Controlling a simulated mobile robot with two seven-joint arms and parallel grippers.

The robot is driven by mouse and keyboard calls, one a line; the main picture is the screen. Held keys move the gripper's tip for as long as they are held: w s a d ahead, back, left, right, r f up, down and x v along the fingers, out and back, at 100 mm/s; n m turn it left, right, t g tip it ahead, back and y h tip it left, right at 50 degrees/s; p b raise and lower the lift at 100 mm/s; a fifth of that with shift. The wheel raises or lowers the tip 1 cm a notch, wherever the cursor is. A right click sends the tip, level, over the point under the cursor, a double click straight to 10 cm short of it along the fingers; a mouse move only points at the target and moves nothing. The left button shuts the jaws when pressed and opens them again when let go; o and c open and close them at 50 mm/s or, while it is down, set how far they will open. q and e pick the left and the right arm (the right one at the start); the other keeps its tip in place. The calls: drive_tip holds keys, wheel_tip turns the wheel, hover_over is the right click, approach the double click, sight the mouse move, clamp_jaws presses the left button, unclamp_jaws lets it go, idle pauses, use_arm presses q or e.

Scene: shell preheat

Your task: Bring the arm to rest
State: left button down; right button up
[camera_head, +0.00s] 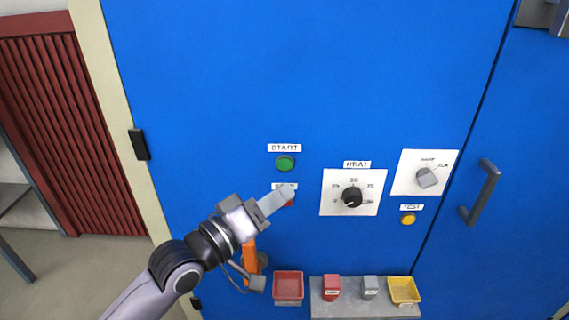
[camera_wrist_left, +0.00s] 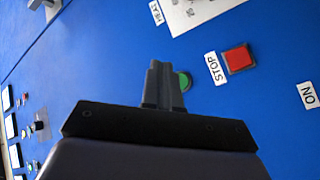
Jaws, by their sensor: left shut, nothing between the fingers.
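My left gripper (camera_head: 284,193) reaches in from the lower left in the head view, in front of the blue cabinet (camera_head: 260,70). Its fingers are shut and hold nothing. Their tips overlap the red button (camera_head: 290,203) and its label, partly hiding both. I cannot tell whether they touch the cabinet. In the left wrist view the shut fingers (camera_wrist_left: 162,72) partly cover the green button (camera_wrist_left: 184,81), and the red STOP button (camera_wrist_left: 239,58) is clear to their right. The green START button (camera_head: 285,163) shows fully in the head view. My right gripper is not in view.
The black HEAT knob (camera_head: 352,197), a grey knob (camera_head: 427,177) and a yellow button (camera_head: 408,219) are to the right. A red tray (camera_head: 288,286), a yellow tray (camera_head: 404,289) and small blocks stand below. An orange part (camera_head: 249,259) is below the gripper.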

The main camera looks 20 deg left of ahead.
use_arm(q)
drive_tip(key=shift+f, duration=0.1)
drive_tip(key=s+a+f+m+g+y, duration=0.2)
drive_tip(key=s+f, duration=0.7)
drive_tip(key=f, duration=0.5)
drive_tip(key=s+a+f+m+g+y, duration=0.3)
drive_tip(key=s+f, duration=0.6)
drive_tip(key=f, duration=0.6)
drive_tip(key=a+y+p, duration=0.1)
drive_tip(key=a+y, duration=0.1)
drive_tip(key=a, duration=0.1)
drive_tip(key=shift+s+f+m+g+y, duration=0.15)
drive_tip(key=shift+s+m+g+y, duration=0.15)
drive_tip(key=shift+s+m+y, duration=0.1)
drive_tip(key=shift+w, duration=0.1)
